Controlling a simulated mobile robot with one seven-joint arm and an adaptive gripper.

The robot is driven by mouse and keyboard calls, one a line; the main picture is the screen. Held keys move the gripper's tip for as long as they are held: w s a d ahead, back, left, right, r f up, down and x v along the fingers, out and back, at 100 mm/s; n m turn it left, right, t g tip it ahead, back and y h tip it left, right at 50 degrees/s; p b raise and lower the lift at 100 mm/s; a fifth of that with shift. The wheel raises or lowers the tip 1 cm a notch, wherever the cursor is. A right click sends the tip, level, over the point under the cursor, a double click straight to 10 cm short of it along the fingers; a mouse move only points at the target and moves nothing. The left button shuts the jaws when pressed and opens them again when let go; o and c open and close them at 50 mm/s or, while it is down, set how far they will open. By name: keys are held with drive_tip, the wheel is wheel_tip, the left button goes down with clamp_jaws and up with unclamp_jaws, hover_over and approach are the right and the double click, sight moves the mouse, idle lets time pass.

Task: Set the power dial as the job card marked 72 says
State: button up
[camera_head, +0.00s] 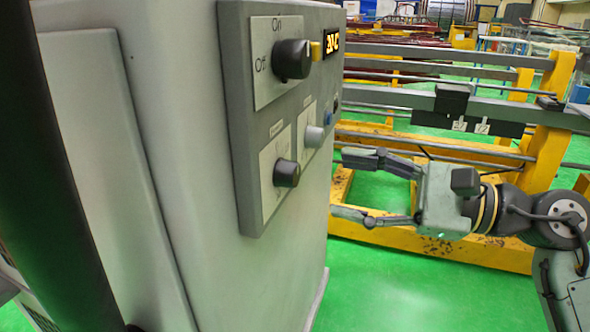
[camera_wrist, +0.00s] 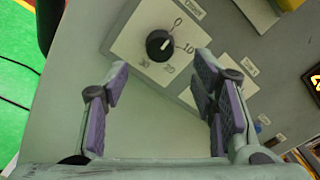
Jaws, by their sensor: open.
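A round black dial (camera_head: 287,173) sits on a white plate low on the machine's panel. In the wrist view the black dial (camera_wrist: 160,45) has a scale with 0, 10, 20 and 30 around it. A short white mark on it seems to point toward the side of 0 and 10; its exact setting is unclear. The plate's name is too small to read, so I cannot tell if this is the power dial. My gripper (camera_head: 341,184) is open and empty, in front of the panel and apart from the dial. Two small white cards (camera_head: 459,125) (camera_head: 482,128) show on the rail behind; their print is unreadable.
A large black On/Off knob (camera_head: 292,60) sits higher on the panel, beside a yellow block (camera_head: 332,40) and a lit display (camera_head: 330,41). A smaller grey knob (camera_head: 314,137) is near the dial. Yellow frames with rails (camera_head: 545,120) stand behind my arm. Green floor (camera_head: 385,290) is open below.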

sight(297, 176)
drive_tip(key=p+x, duration=0.1)
drive_tip(key=x, duration=0.7)
drive_tip(key=shift+p, duration=0.4)
drive_tip(key=shift+d, duration=0.1)
drive_tip(key=c, duration=1.1)
drive_tip(key=shift+c, duration=0.2)
